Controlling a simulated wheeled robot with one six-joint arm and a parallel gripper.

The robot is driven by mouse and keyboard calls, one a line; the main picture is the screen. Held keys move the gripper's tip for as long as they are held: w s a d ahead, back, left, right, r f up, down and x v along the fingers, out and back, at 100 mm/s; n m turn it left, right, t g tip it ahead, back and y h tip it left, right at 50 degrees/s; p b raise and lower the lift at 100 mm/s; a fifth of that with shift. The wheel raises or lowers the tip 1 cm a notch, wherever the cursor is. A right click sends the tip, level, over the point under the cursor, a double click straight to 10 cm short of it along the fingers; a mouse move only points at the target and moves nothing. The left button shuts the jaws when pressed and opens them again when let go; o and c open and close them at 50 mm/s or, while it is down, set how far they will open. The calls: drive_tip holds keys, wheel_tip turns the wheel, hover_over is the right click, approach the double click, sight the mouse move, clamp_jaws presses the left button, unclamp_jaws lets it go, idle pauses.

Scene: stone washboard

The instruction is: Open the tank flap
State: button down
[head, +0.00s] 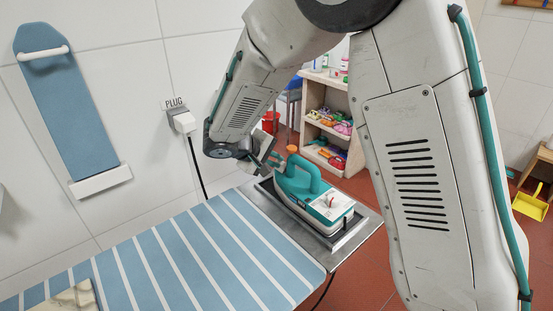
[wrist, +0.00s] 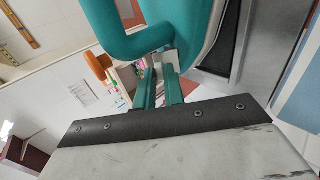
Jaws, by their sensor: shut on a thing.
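A teal and white iron (head: 322,203) rests on the metal stand at the right end of the ironing board. An orange knob (head: 292,149) shows at its top near end; it also shows in the wrist view (wrist: 96,66). The iron's teal handle (wrist: 150,42) arches close over my fingers in the wrist view. My gripper (head: 277,161) is at the iron's end below the knob. In the wrist view my gripper's teal fingers (wrist: 160,72) are close together on a small pale piece at the iron's body, apparently the tank flap (wrist: 166,57). The flap is mostly hidden, so its angle is unclear.
The blue-striped ironing board (head: 180,255) extends left from the metal stand (head: 368,222). A plug (head: 184,122) with a black cord is on the wall. A small blue board (head: 62,105) hangs at left. Shelves (head: 331,125) stand behind.

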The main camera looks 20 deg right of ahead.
drive_tip(key=h, duration=0.1)
drive_tip(key=a+t+h, duration=0.1)
drive_tip(key=f+h, duration=0.1)
drive_tip(key=h, duration=0.1)
drive_tip(key=shift+s+a+t, duration=0.3)
drive_tip(key=shift+s+t, duration=0.05)
drive_tip(key=shift+t, duration=0.05)
drive_tip(key=shift+s+a+f+t+h, duration=0.1)
drive_tip(key=shift+a+f+t+h, duration=0.15)
drive_tip(key=shift+h, duration=0.4)
drive_tip(key=shift+s+a+f+t+h, duration=0.15)
drive_tip(key=shift+t+h, duration=0.2)
drive_tip(key=shift+h, duration=0.35)
drive_tip(key=shift+w+a+f+t+h, duration=0.1)
drive_tip(key=shift+f+t+h, duration=0.15)
drive_tip(key=shift+h, duration=0.4)
drive_tip(key=c, duration=1.5)
unclamp_jaws()
drive_tip(key=shift+s, duration=0.1)
drive_tip(key=v, duration=0.7)
drive_tip(key=shift+s+a+f, duration=0.1)
drive_tip(key=shift+a, duration=0.25)
